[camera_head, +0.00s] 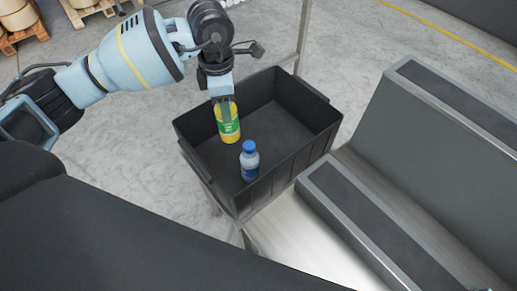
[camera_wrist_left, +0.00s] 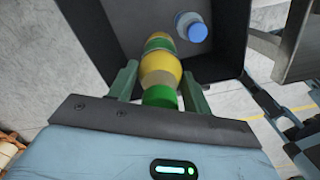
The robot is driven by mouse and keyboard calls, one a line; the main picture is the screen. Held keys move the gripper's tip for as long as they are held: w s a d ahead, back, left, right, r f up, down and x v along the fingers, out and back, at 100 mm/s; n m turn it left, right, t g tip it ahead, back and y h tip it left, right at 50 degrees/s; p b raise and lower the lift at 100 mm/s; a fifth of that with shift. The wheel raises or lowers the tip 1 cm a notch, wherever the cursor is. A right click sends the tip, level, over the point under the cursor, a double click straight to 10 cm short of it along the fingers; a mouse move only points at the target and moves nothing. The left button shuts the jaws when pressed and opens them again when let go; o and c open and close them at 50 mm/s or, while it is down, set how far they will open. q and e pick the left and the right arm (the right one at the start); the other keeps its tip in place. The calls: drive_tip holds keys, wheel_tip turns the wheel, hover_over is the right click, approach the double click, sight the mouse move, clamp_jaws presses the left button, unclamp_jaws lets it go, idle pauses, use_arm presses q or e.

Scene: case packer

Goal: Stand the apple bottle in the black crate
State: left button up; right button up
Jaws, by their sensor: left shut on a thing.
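The apple bottle (camera_head: 228,124), yellow with a green label, hangs roughly upright in my left gripper (camera_head: 223,103), which is shut on its top. It is over or inside the left part of the black crate (camera_head: 293,152); I cannot tell whether its base touches the floor. In the left wrist view the bottle (camera_wrist_left: 160,68) sits between the two green fingers (camera_wrist_left: 160,84) of my left gripper, and the crate (camera_wrist_left: 228,50) lies beyond it. My right gripper is not in view.
A clear bottle with a blue cap and blue label (camera_head: 249,161) stands in the crate near its front wall; it shows in the left wrist view (camera_wrist_left: 191,26). The crate's back right part is empty. A grey metal conveyor structure (camera_head: 400,195) adjoins the crate on the right.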

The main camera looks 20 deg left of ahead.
use_arm(q)
drive_tip(key=w+a+f+n+p, duration=0.1)
drive_tip(key=w+a+f+n, duration=0.1)
drive_tip(key=n, duration=1)
drive_tip(key=w+a+f+n+p, duration=0.1)
drive_tip(key=f+n, duration=0.1)
drive_tip(key=n, duration=1)
drive_tip(key=shift+w+a, duration=0.35)
drive_tip(key=shift+w, duration=0.05)
drive_tip(key=shift+f, duration=0.15)
wheel_tip(320, 180, down, 10)
drive_tip(key=shift+b, duration=0.3)
drive_tip(key=shift+f, duration=0.1)
drive_tip(key=o, duration=1.5)
